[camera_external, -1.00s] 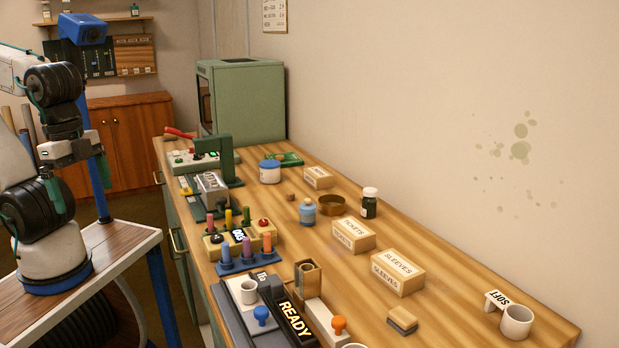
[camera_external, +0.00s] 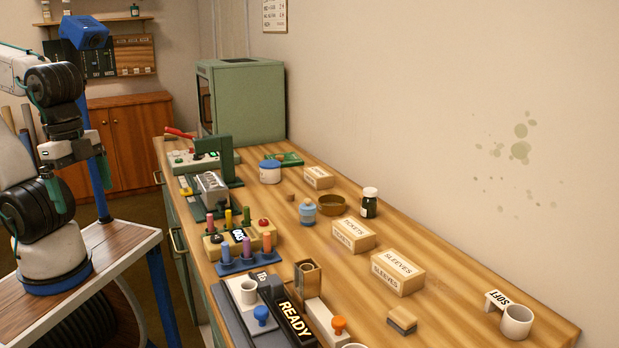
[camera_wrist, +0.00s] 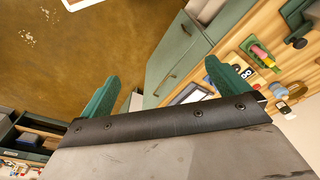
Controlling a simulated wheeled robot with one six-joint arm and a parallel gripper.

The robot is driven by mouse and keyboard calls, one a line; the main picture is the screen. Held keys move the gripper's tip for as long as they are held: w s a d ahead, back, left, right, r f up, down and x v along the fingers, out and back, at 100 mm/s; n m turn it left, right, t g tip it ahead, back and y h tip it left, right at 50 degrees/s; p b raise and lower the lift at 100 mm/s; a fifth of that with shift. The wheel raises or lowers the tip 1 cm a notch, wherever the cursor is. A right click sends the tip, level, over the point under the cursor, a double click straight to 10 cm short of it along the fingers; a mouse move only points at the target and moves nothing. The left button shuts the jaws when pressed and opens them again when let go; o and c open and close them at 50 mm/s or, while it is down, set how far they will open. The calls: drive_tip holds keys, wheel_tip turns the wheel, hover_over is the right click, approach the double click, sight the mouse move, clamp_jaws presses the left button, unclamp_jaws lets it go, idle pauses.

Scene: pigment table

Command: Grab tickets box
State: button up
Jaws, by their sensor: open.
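The tickets box (camera_external: 353,235) is a small tan box with "TICKETS" lettering. It lies on the wooden table between the brown bowl and the larger sleeves box. My gripper shows in the wrist view (camera_wrist: 163,90) as two green fingers spread wide apart with nothing between them. In the external view my arm stands at the left, off the table and well away from the tickets box. I cannot make out the tickets box in the wrist view.
The sleeves box (camera_external: 398,272) is just right of the tickets box. A brown bowl (camera_external: 337,206), a dark bottle (camera_external: 369,203) and a blue jar (camera_external: 307,212) stand behind it. Peg racks (camera_external: 245,255) and a "READY" device (camera_external: 294,319) line the table's near side.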

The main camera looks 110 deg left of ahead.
drive_tip(key=c, duration=0.3)
